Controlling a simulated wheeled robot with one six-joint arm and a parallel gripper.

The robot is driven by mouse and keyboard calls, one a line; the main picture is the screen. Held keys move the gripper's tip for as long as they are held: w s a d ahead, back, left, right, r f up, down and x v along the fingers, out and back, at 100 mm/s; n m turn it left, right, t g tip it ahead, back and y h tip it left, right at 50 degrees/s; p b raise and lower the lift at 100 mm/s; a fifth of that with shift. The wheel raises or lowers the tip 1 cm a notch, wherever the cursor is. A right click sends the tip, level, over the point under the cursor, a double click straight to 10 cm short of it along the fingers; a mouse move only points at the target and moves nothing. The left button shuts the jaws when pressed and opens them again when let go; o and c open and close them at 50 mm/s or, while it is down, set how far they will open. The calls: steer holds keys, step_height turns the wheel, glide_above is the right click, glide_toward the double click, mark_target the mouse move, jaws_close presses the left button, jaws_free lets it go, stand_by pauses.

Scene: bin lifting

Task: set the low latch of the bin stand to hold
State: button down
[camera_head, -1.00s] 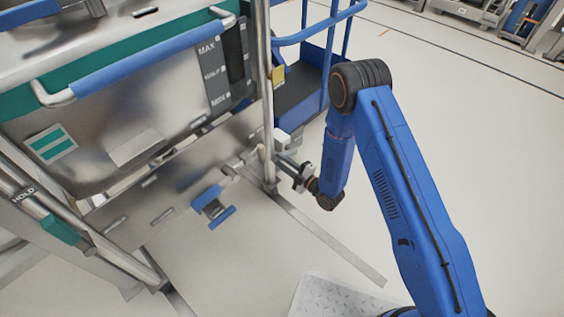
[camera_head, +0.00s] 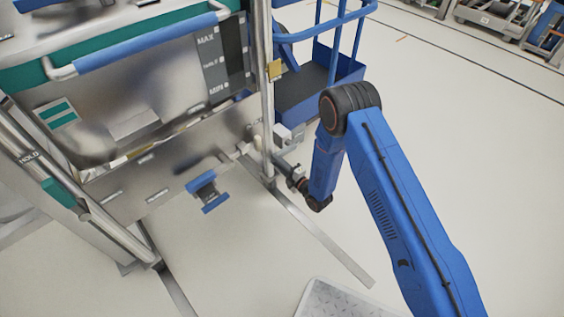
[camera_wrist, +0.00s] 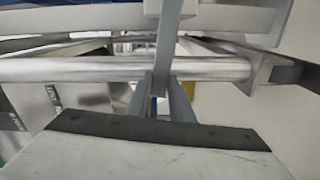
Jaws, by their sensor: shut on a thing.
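The bin stand has a right metal post (camera_head: 266,95) and a left slanted post (camera_head: 95,215). My gripper (camera_head: 279,160) is low at the right post, with its fingertips partly hidden there. In the wrist view my gripper (camera_wrist: 160,98) is shut on a narrow grey lever (camera_wrist: 166,45), which I take to be the low latch. The lever runs upward from between the fingers, in front of a round metal bar (camera_wrist: 80,69). A HOLD label (camera_head: 29,157) shows on the left post, above a teal sleeve (camera_head: 58,193). No setting label shows near the gripped lever.
The steel bin (camera_head: 120,95) with a blue handle bar (camera_head: 140,42) fills the upper left. A blue pedal-like part (camera_head: 207,190) sticks out below it. A blue railed cart (camera_head: 335,75) stands behind the post.

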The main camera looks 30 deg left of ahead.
steer(key=shift+f+n, duration=0.9)
steer(key=shift+f, duration=0.15)
steer(key=c, duration=1.6)
jaws_free()
steer(key=shift+o, duration=0.2)
steer(key=v, duration=1.7)
steer(key=shift+s+d, duration=0.2)
steer(key=shift+s, duration=0.05)
steer(key=shift+w, duration=0.1)
